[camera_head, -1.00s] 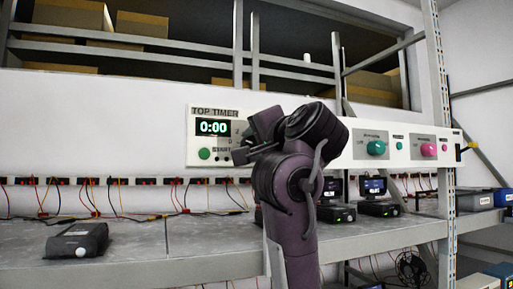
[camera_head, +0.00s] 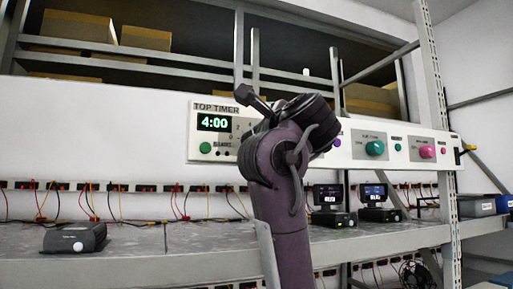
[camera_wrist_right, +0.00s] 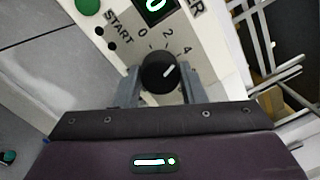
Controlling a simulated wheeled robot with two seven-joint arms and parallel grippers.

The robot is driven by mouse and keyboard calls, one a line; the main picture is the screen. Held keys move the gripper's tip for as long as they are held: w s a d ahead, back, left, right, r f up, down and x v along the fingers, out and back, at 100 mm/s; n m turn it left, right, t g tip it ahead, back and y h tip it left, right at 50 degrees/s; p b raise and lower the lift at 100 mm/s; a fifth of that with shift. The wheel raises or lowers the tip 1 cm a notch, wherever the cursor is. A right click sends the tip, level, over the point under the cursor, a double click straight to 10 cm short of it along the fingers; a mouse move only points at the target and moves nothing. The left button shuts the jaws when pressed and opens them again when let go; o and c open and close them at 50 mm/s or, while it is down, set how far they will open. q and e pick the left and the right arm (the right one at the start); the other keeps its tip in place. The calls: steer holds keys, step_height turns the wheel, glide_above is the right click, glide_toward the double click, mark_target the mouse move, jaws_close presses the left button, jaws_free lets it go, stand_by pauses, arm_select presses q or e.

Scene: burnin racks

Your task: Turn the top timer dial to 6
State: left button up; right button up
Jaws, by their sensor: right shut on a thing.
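The top timer panel (camera_head: 198,106) is on the wall, and its display (camera_head: 214,122) reads 4:00. In the right wrist view the black dial (camera_wrist_right: 155,75) has a white pointer aimed up and right, near the printed 4. The numbers 0, 2 and 4 show, and the higher ones are hidden. My right gripper (camera_wrist_right: 161,86) is shut on the dial, one finger on each side. In the head view my right arm hides the dial and the fingertips. My left gripper is in neither view.
A green start button (camera_head: 205,148) sits below the display. Further right on the panel strip are a teal knob (camera_head: 375,148) and a pink knob (camera_head: 427,152). The shelf (camera_head: 190,239) below holds a black box (camera_head: 75,238) and small devices with screens.

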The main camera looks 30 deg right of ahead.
steer(key=shift+a+m+h+b, duration=0.1)
steer(key=shift+m+h+b, duration=0.3)
steer(key=shift+m+b, duration=3.55)
steer(key=m+p, duration=0.4)
steer(key=shift+m, duration=0.25)
steer(key=o, duration=1)
steer(key=shift+w, duration=0.15)
steer(key=b+v, duration=0.8)
steer(key=b, duration=0.2)
steer(key=shift+b, duration=0.35)
